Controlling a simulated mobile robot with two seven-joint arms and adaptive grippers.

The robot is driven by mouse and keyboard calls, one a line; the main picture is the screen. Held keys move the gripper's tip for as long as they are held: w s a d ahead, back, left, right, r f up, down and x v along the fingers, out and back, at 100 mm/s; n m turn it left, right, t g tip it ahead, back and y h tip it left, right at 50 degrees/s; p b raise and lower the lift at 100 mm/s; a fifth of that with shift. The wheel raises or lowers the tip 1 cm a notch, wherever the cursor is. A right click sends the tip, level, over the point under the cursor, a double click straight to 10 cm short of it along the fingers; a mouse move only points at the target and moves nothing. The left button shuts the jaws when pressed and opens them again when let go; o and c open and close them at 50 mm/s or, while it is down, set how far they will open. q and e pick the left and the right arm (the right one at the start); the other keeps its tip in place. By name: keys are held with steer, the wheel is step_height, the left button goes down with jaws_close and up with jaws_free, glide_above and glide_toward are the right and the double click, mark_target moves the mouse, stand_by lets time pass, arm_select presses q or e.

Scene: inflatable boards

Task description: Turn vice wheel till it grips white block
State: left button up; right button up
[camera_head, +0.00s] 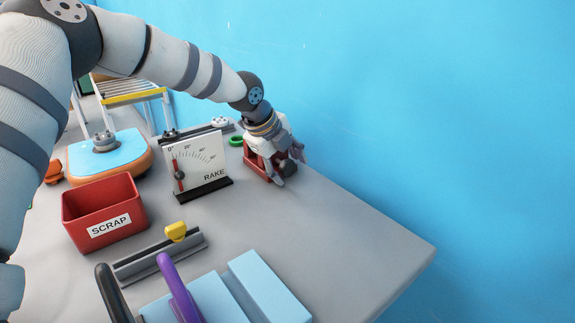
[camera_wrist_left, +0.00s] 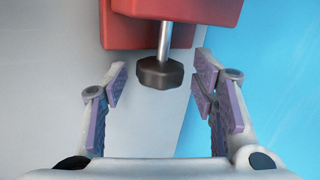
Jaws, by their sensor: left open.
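The red vice (camera_head: 258,166) stands at the far edge of the grey table, near the blue wall. In the left wrist view its red body (camera_wrist_left: 180,10) is at the top, with a bare metal screw coming from it. The dark vice wheel (camera_wrist_left: 160,73) sits on the end of that screw. My left gripper (camera_head: 290,169) is at the vice. Its fingers are open, one on each side of the wheel, with gaps between them and it. I cannot make out the white block; the gripper covers part of the vice. My right gripper is not in view.
A white RAKE gauge (camera_head: 200,160) stands left of the vice. A red SCRAP bin (camera_head: 104,213), a grey rail with a yellow knob (camera_head: 176,231) and pale blue blocks (camera_head: 262,285) are nearer. The table's right side is clear up to its edge.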

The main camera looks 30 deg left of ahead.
arm_select(q)
steer(key=shift+c, duration=0.3)
steer(key=c, duration=1.1)
steer(key=shift+w+f+g, duration=0.15)
steer(key=shift+f+g, duration=0.05)
steer(key=shift+g, duration=0.1)
steer(key=shift+f+g+y+b, duration=0.1)
steer(key=shift+g+y+b, duration=0.3)
steer(key=shift+g+b, duration=0.25)
steer(key=shift+r+g, duration=0.25)
steer(key=shift+g, duration=0.1)
steer(key=shift+r, duration=0.1)
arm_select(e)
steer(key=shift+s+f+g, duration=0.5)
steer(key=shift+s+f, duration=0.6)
arm_select(q)
steer(key=o, duration=1.2)
steer(key=shift+c, duration=0.2)
